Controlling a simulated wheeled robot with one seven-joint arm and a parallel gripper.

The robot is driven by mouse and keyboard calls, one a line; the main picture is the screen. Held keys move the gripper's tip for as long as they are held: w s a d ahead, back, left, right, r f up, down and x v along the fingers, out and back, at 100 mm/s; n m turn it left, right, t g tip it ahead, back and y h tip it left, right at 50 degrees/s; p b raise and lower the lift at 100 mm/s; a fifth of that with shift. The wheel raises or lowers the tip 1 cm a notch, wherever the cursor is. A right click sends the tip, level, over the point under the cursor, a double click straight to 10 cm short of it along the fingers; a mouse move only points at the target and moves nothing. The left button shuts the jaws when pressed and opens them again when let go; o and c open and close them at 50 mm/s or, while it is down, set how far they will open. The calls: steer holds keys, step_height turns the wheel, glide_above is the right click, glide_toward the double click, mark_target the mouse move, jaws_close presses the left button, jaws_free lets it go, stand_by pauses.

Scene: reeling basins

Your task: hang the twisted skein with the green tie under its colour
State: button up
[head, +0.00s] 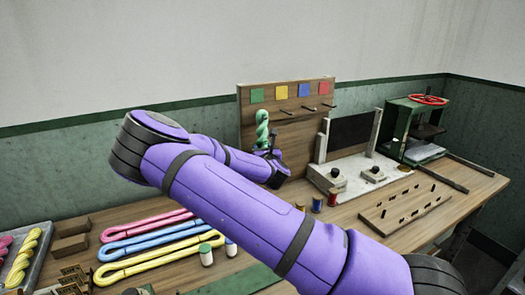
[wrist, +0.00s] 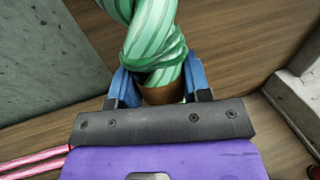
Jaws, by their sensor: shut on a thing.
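The twisted skein (head: 262,128) is pale green with white stripes. In the wrist view the blue fingers of my gripper (wrist: 160,85) flank the lower end of the skein (wrist: 152,35). Pegs (head: 309,108) show under the yellow (head: 282,92), blue (head: 304,90) and red squares (head: 326,87). Any peg under the green square is hidden by the skein, so I cannot tell whether it is on one.
Pink, blue and yellow loops (head: 150,245) lie on the bench at the left, near a tray with a yellow twisted skein (head: 24,258). Small spools (head: 317,204) stand before the board. A white-and-black unit (head: 350,160) and a green press (head: 412,125) stand to the right.

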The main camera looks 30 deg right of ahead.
steer(key=o, duration=1.1)
steer(key=v, duration=1.1)
steer(key=s+d+f+m+g+h, duration=0.25)
steer(key=d+m+g, duration=0.2)
steer(key=m, duration=0.65)
steer(key=s+a+r+m+g+y, duration=0.2)
steer(key=s+a+r+m, duration=0.2)
steer(key=s+r+m, duration=0.3)
steer(key=s+a+r+m+g+y, duration=0.2)
steer(key=s+a+r+m+g, duration=0.1)
steer(key=s+r+m, duration=0.4)
steer(key=s+a+r+m+g+y, duration=0.2)
steer(key=s+r+m, duration=0.6)
steer(key=s, duration=1)
step_height(320, 180, up, 4)
steer(key=a+y, duration=0.1)
steer(key=a, duration=0.1)
steer(key=shift+s+a, duration=0.3)
steer(key=shift+s, duration=0.05)
